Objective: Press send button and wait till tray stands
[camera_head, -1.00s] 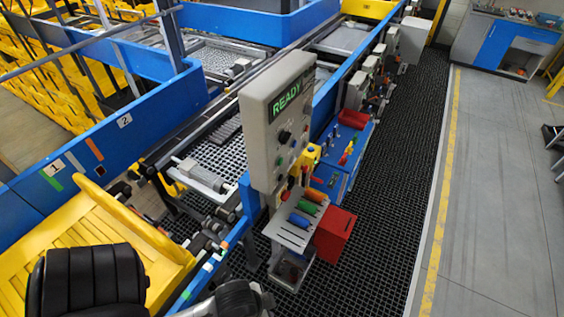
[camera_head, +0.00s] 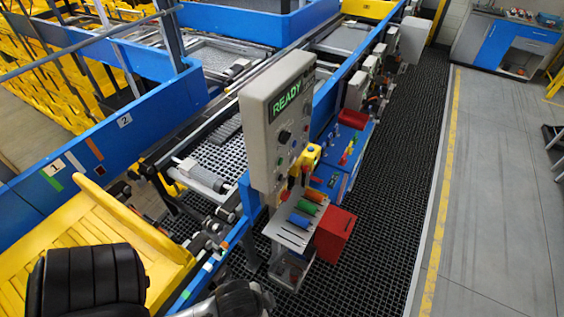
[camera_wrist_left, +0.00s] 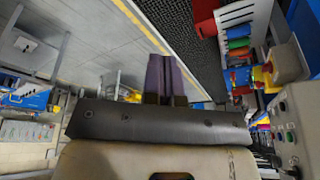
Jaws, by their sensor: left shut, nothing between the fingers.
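The grey control panel (camera_head: 278,120) stands upright beside the conveyor in the head view, with a green READY display (camera_head: 287,101) and several small knobs and buttons on its face. I cannot read which button is send. The panel's buttoned face (camera_wrist_left: 288,125) also shows at the right edge of the left wrist view. My left gripper (camera_wrist_left: 162,66) is shut and empty, its purple fingers pointing away from the camera, apart from the panel. My right gripper is not in view. A grated tray-like surface (camera_head: 222,156) lies on the conveyor behind the panel.
A yellow button box (camera_head: 308,157), a rack with coloured handles (camera_head: 299,224) and a red bin (camera_head: 335,235) stand by the panel. A yellow slatted surface (camera_head: 95,250) is at lower left. Black floor matting (camera_head: 405,170) and open grey floor (camera_head: 500,190) lie to the right.

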